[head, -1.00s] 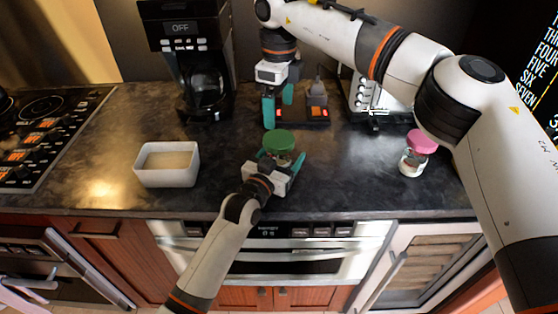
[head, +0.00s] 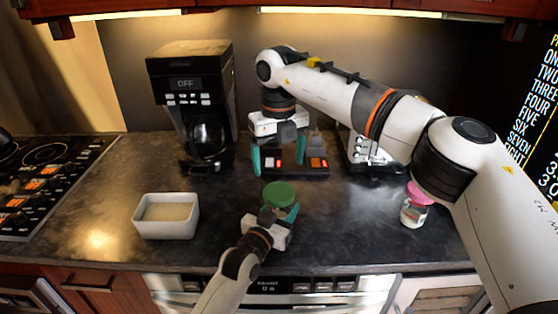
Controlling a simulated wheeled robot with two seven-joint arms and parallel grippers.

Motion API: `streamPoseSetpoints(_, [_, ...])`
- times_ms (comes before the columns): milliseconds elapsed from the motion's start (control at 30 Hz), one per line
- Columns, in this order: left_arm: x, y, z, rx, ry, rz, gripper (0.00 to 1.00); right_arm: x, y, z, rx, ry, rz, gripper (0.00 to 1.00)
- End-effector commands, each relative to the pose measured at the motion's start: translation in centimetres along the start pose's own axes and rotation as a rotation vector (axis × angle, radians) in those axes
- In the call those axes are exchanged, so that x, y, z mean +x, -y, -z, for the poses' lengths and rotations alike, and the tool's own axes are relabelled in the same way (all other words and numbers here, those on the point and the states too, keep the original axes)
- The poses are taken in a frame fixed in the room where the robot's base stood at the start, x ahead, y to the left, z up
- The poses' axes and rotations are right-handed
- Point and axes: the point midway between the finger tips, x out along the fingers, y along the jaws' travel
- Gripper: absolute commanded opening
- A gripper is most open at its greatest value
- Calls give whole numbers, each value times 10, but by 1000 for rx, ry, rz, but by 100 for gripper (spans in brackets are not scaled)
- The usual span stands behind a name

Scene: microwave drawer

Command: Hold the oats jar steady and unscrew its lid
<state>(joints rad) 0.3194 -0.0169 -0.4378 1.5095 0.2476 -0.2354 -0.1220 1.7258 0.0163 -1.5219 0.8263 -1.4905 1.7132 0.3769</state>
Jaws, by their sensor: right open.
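The oats jar has a round green lid (head: 278,194) on top and stands on the dark counter. Its body is mostly hidden by the lid and my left gripper. My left gripper (head: 280,213) reaches in from the front, low on the jar, with its teal fingers on either side, and looks shut on it. My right gripper (head: 280,160) is open and empty, pointing down above and behind the lid, apart from it. Its teal fingers are spread wide.
A white rectangular bowl (head: 166,217) stands to the left. A coffee maker (head: 192,100) is behind. A dark device with lit buttons (head: 318,166) sits behind the jar. A jar with a pink lid (head: 416,208) is at the right, near my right arm. The counter between the bowl and jar is clear.

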Motion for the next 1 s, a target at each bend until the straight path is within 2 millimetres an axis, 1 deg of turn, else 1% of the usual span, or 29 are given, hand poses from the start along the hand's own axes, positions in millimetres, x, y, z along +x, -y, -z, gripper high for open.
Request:
streamPoseSetpoints(33, [0, 0, 1, 0, -3, 0, 0, 0, 0, 0, 103, 0, 1, 83])
streamPoseSetpoints(100, [0, 0, 1, 0, -3, 0, 0, 0, 0, 0, 255, 0, 1, 83])
streamPoseSetpoints(700, [0, 0, 2, 0, -4, 0, 0, 0, 0, 0, 1552, 0, -1, 83])
streamPoseSetpoints(800, [0, 0, 2, 0, -4, 0, 0, 0, 0, 0, 1729, 0, -1, 83])
streamPoseSetpoints(900, [0, 0, 2, 0, -5, 0, 0, 0, 0, 0, 1864, 0, 0, 83])
streamPoseSetpoints(1000, [0, 0, 2, 0, -5, 0, 0, 0, 0, 0, 1954, 0, 0, 83])
